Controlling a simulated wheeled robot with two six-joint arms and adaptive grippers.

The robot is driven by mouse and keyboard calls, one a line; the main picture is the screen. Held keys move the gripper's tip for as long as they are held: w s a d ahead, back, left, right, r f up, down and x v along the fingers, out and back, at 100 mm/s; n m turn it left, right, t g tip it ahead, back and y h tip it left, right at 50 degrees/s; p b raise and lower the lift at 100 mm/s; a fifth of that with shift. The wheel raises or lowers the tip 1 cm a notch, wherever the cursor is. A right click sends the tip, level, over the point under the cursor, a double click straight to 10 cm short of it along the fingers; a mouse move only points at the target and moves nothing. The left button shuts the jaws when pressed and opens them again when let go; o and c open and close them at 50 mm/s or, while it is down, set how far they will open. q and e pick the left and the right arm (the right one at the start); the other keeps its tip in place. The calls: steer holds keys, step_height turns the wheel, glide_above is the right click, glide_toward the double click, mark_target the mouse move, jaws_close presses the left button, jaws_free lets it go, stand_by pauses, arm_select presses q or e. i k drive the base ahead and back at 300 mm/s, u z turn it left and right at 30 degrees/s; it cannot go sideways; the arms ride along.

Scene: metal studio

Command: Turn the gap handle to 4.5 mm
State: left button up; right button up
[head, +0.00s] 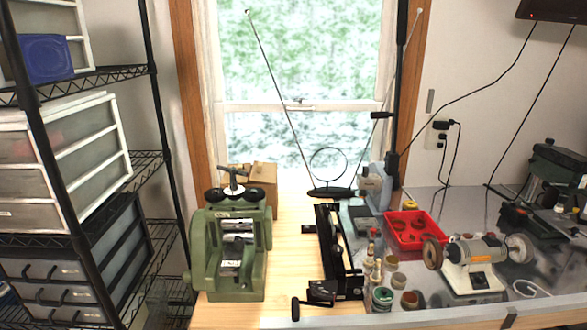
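A green rolling mill (203,265) stands upright on the wooden bench, left of the picture's middle. On its top, between two dark round wheels, sits a small T-shaped handle (233,174), which looks like the gap handle. The mill's rollers show in the opening of its frame. Any gap scale or reading is too small to make out. Neither of my grippers is in view, and nothing touches the mill.
A cardboard box (264,176) stands behind the mill. A black bench tool (330,245) lies to its right, then several small jars, a red tray (400,241) and a bench grinder (472,251). A wire shelf (150,160) stands close on the left. Some bare bench (292,250) shows between mill and black tool.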

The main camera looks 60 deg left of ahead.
mark_target(232, 171)
steer(key=z, duration=0.05)
steer(key=k, duration=0.95)
steer(key=u, duration=0.95)
steer(key=i, duration=0.25)
steer(key=u, duration=0.15)
